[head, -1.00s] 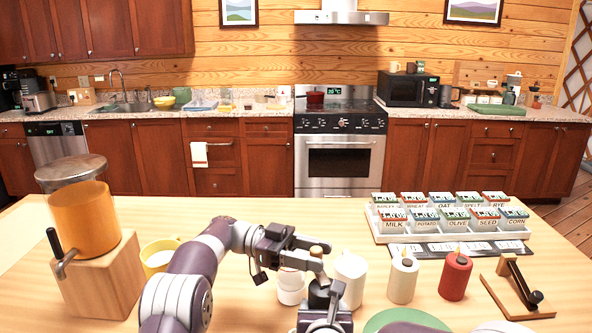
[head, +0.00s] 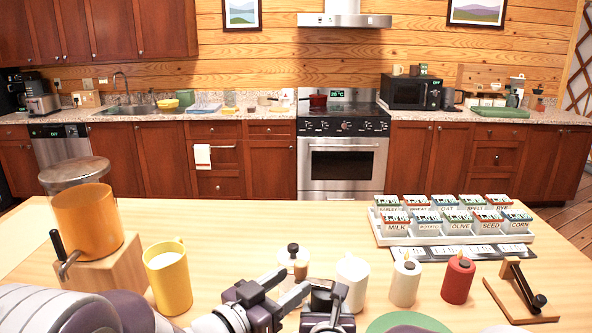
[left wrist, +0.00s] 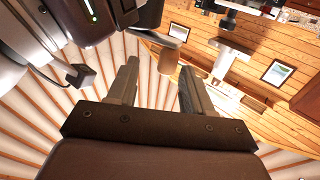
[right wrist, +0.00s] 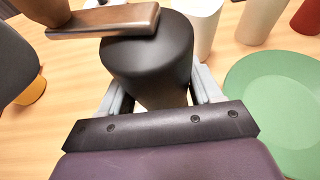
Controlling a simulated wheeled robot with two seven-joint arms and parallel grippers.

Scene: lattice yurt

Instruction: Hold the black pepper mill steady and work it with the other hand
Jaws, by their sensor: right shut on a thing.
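The black pepper mill (right wrist: 150,62) fills the upper middle of the right wrist view. A flat brown crank bar (right wrist: 105,22) lies across its top, with a brown knob (right wrist: 42,8) at the bar's left end. My right gripper (right wrist: 152,98) is shut on the mill's body, one finger on each side. In the head view my right gripper is at the bottom centre, and the mill is mostly hidden there. My left gripper (head: 298,281) is just left of it.
A yellow mug (head: 167,278) and a grain mill with an orange hopper (head: 87,222) stand left. A white canister (head: 352,278), cream bottle (head: 405,281), red bottle (head: 458,279) and wooden stand (head: 520,292) stand right. A green plate (right wrist: 275,105) lies right of the pepper mill.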

